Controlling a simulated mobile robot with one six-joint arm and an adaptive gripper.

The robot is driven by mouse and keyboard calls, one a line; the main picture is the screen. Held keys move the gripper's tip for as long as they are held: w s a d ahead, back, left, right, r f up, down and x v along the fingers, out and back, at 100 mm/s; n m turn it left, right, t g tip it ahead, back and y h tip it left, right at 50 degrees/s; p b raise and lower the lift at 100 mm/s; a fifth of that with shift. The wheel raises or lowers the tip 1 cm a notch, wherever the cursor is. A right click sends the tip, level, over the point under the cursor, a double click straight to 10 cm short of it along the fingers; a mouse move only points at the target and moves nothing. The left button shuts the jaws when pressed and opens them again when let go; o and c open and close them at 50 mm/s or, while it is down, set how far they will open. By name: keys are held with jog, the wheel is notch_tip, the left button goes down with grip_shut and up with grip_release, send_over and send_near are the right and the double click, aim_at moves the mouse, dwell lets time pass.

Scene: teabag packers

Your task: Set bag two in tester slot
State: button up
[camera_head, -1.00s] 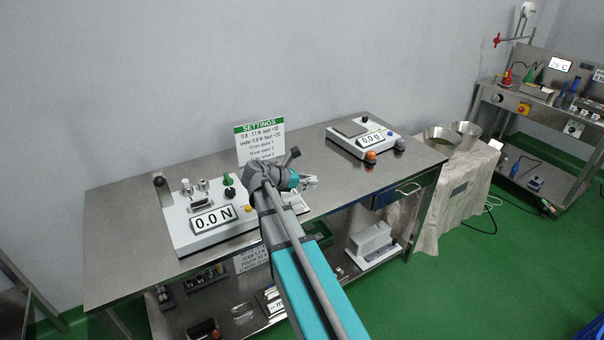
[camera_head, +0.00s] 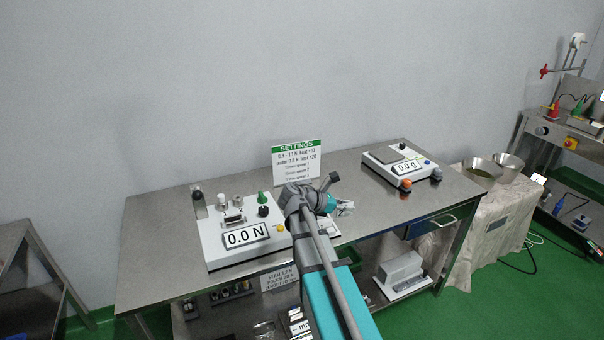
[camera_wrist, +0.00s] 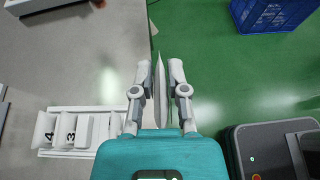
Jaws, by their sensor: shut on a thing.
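My gripper (camera_wrist: 162,88) is shut on a thin white bag (camera_wrist: 159,62), seen edge-on and upright between the fingers in the wrist view. No number shows on it. In the head view my gripper (camera_head: 345,208) is over the table's front part, right of the tester; the bag is too small there to make out clearly. The white tester (camera_head: 215,243) reads 0.0 N and has a small dark-and-silver fixture (camera_head: 233,218) above its display. A white rack (camera_wrist: 90,110) at the left of the wrist view holds bags marked 4 (camera_wrist: 46,130) and 3 (camera_wrist: 70,128).
A settings sign (camera_head: 297,162) stands behind my arm. A scale (camera_head: 383,166) reading 0.0 g sits at the table's right. The steel table (camera_head: 160,225) is bare left of the tester. A blue crate (camera_wrist: 275,14) is on the green floor.

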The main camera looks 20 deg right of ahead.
aim_at(347, 203)
jog(key=shift+r+p, duration=3.15)
jog(key=shift+r, duration=0.05)
jog(key=shift+s, duration=0.15)
